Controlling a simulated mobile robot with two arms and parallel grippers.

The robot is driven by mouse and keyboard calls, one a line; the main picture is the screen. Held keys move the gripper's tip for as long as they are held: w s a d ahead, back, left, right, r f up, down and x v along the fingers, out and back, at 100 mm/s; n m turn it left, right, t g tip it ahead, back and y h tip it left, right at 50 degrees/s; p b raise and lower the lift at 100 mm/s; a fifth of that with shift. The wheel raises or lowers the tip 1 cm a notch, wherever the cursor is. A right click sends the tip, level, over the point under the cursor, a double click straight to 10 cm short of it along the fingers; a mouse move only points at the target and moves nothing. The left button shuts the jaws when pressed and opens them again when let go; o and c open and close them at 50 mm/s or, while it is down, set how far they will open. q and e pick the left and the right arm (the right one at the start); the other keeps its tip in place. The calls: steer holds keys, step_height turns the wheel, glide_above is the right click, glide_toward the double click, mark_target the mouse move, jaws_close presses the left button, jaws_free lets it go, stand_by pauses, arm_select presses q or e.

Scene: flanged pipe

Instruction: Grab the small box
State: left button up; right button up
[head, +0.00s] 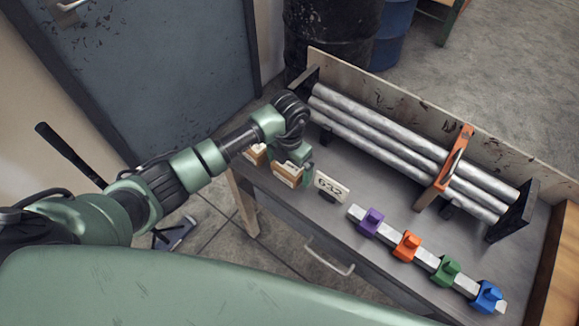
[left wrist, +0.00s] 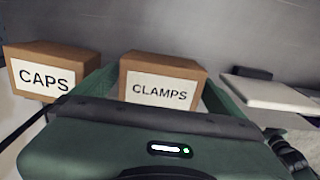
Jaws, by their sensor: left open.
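Two small brown cardboard boxes with white labels stand on the workbench's left end. The box labelled CLAMPS (head: 287,174) is the nearer one, and it shows in the middle of the left wrist view (left wrist: 162,92). The box labelled CAPS (head: 256,154) stands to its left, also in the left wrist view (left wrist: 45,74). My left gripper (head: 292,162) is open at the CLAMPS box. In the left wrist view its green fingers lie on either side of that box, partly hidden behind my gripper's body. I cannot tell whether they touch it. My right gripper is not in view.
A white "G-32" sign (head: 331,187) stands right of the boxes. A bar with purple, orange, green and blue clamps (head: 407,246) lies along the bench front. Metal pipes (head: 390,150) rest in a rack behind. The grey bench top (head: 375,190) between is mostly clear.

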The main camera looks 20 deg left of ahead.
arm_select(q)
steer(key=shift+f, duration=0.35)
steer(key=c, duration=1.6)
steer(key=shift+r, duration=0.15)
steer(key=shift+c, duration=0.2)
